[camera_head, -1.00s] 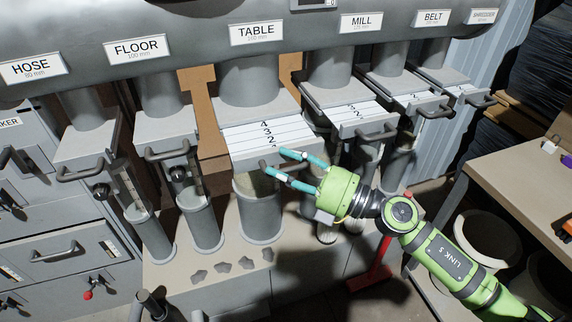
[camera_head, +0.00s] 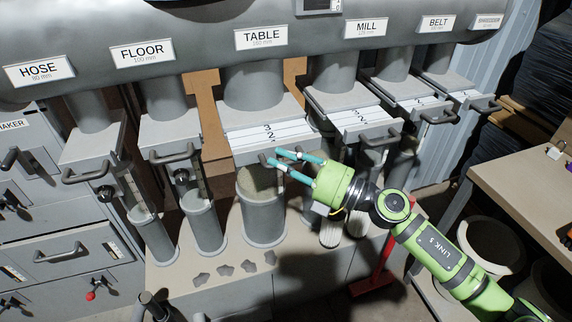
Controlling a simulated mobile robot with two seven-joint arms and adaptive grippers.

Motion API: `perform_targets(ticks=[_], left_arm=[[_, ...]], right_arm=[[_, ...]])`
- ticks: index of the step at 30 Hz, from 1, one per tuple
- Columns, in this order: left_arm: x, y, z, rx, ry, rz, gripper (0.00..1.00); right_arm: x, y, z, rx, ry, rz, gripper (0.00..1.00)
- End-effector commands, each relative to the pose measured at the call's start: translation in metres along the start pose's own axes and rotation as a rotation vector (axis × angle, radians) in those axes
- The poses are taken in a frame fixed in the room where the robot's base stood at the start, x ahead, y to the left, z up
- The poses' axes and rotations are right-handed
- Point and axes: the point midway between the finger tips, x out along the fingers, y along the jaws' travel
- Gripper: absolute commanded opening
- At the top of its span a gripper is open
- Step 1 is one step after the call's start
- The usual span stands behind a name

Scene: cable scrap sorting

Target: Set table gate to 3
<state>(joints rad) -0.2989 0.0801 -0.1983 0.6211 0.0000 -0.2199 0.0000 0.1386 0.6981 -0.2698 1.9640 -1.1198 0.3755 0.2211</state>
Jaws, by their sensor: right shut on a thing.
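The table gate (camera_head: 240,139) is a grey slide plate with a white numbered scale, under the TABLE label (camera_head: 261,39). The scale shows about a 3 and a 2 outside the housing (camera_head: 262,108), with the 3 nearest the housing edge. The digits are small and the exact line at the edge is hard to tell. My right gripper (camera_head: 273,156) is at the gate's front edge, its teal fingers shut on the table gate handle, which they mostly hide. My left gripper is not in view.
Hose (camera_head: 85,175), floor (camera_head: 175,155), mill (camera_head: 380,138) and belt (camera_head: 438,117) gates with handles stand on both sides. An open grey pipe (camera_head: 262,222) is below the table gate. A workbench (camera_head: 520,175) is at the right.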

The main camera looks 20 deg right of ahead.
Motion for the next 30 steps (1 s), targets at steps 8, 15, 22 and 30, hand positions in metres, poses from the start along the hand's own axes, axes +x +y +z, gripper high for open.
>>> perform_targets(ticks=[8, 15, 22, 30], left_arm=[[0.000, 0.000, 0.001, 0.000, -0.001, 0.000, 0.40], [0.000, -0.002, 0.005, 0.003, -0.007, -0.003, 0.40], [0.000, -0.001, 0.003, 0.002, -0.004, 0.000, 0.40], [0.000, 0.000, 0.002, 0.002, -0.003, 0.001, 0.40]], right_arm=[[0.000, 0.000, 0.000, -0.003, -0.001, -0.001, 0.46], [-0.002, -0.001, 0.000, -0.001, -0.001, -0.001, 0.46], [-0.028, -0.002, -0.001, 0.003, -0.002, -0.005, 0.46], [-0.081, -0.002, 0.000, 0.003, -0.003, -0.005, 0.46]])
